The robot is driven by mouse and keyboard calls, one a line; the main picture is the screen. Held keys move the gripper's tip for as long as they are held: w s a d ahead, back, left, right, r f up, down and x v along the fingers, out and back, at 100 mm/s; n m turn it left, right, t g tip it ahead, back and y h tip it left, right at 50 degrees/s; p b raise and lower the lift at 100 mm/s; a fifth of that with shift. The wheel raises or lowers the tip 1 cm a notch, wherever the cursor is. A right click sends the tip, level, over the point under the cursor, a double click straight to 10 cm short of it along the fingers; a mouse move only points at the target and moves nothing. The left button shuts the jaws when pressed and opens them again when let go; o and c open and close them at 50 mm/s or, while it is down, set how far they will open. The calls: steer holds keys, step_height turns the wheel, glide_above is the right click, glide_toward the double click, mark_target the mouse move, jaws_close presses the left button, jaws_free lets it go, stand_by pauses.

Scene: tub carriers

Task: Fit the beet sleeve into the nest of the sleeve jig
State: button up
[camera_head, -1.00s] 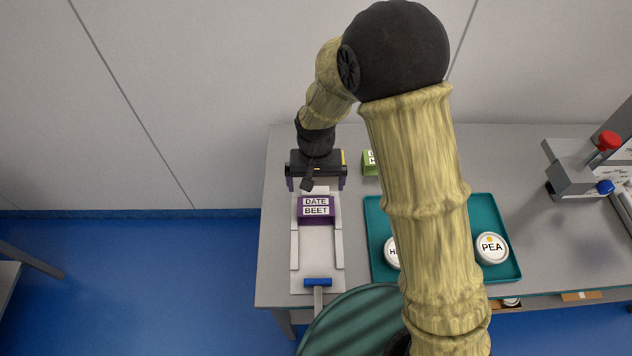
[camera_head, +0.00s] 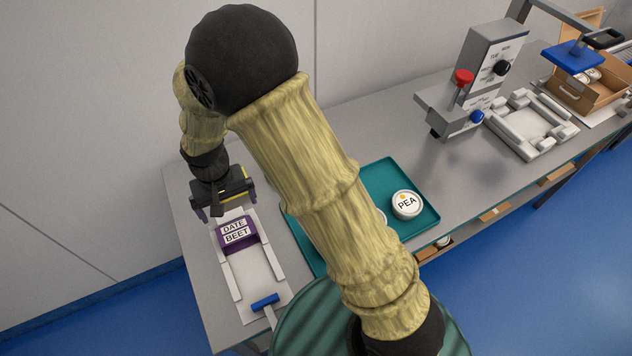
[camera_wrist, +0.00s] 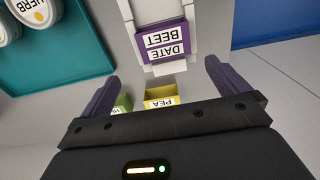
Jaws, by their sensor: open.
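The beet sleeve (camera_head: 235,234) is a purple box with white DATE and BEET labels. It sits at the far end of the sleeve jig (camera_head: 236,284), a pale plate with two side rails and a blue-topped handle at the near end. In the wrist view the sleeve (camera_wrist: 166,41) lies between the rails; I cannot tell how deeply it is seated. My gripper (camera_head: 226,207) is just behind the sleeve, apart from it. In the wrist view my gripper (camera_wrist: 162,72) is open, with nothing between its purple fingers.
A yellow PEA sleeve (camera_wrist: 160,94) and a green sleeve (camera_wrist: 122,102) stand close to my fingers. A teal tray (camera_head: 425,217) holds round tubs, including a PEA tub (camera_head: 407,203). A press with a red knob (camera_head: 464,77) and a cardboard box (camera_head: 590,98) are farther right.

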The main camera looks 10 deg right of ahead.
steer(key=s+d+r+m+t, duration=0.1)
steer(key=s+d+r, duration=0.1)
steer(key=d, duration=0.6)
steer(key=s+d+r, duration=0.3)
steer(key=d+r, duration=0.2)
steer(key=d, duration=0.3)
steer(key=s+d+r+m+t, duration=0.1)
steer(key=s+d+r, duration=0.1)
steer(key=d, duration=0.7)
steer(key=shift+s+r+m+t, duration=0.2)
steer(key=shift+r+m+t, duration=0.1)
steer(key=shift+r, duration=0.4)
